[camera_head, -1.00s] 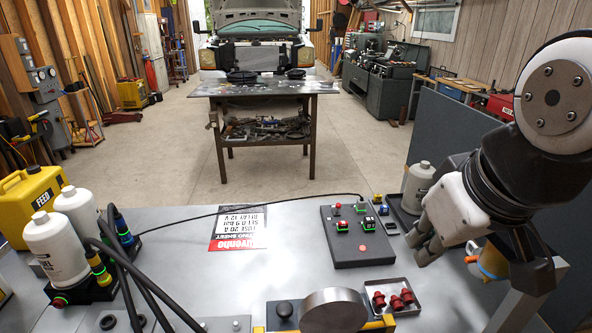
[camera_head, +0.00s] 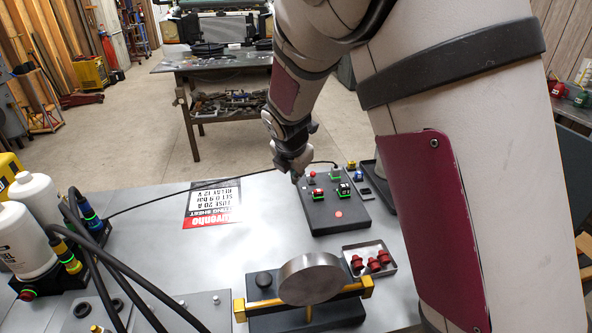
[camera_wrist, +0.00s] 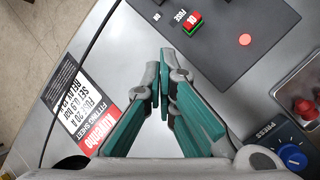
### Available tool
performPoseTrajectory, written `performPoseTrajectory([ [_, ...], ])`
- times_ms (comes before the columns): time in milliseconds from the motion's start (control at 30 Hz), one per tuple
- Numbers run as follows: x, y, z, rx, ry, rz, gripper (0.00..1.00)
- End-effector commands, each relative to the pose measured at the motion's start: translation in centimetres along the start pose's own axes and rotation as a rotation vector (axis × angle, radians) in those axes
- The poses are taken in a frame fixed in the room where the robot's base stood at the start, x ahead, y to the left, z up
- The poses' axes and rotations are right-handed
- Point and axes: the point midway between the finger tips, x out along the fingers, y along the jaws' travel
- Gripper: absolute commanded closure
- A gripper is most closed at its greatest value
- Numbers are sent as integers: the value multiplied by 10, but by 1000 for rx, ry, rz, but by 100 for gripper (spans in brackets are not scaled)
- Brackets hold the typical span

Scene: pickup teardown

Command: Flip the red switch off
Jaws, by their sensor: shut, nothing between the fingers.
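A dark control panel (camera_head: 335,222) lies on the metal table; its near part fills the top of the wrist view (camera_wrist: 235,65). A red switch with a green base (camera_head: 318,193) sits on it, and it also shows in the wrist view (camera_wrist: 194,22) beside a "FUSE" label. Its on or off position is too small to read. My gripper (camera_head: 296,178) is above the panel's left edge, left of the red switch and apart from it. In the wrist view my gripper's teal-and-grey fingers (camera_wrist: 160,85) are closed together and empty.
A printed sheet (camera_head: 213,204) lies left. A tray (camera_head: 371,247) of red parts and a press fixture (camera_head: 308,280) are nearer. My arm covers the right side.

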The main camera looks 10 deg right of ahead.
Motion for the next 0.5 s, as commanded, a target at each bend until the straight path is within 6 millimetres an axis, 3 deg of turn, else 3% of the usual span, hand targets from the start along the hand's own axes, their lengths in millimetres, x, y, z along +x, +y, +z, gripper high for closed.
performPoseTrajectory([
  [500, 11, 4, -2, -57, -7, -1, 100],
])
